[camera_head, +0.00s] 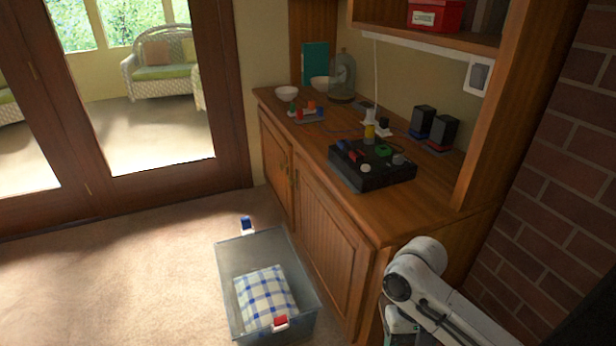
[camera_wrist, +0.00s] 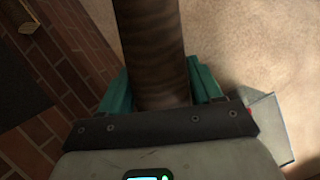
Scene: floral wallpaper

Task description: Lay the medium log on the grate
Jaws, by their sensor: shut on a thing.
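In the wrist view a thick brown log (camera_wrist: 152,50) runs from the top edge down between the teal fingers of my gripper (camera_wrist: 162,90). My gripper is shut on this log and holds it above the floor. Only part of the log shows, so its full length cannot be told. In the head view my white arm comes in at the lower right, and the held log is out of sight. The grate does not show clearly in either view.
A wooden cabinet (camera_head: 325,228) bears a black box (camera_head: 372,178), speakers (camera_head: 439,131) and bowls. A clear bin (camera_head: 308,300) with a checked cushion (camera_head: 264,297) stands on the floor. A brick wall (camera_head: 560,180) rises at the right. Carpet (camera_head: 110,270) lies free at the left.

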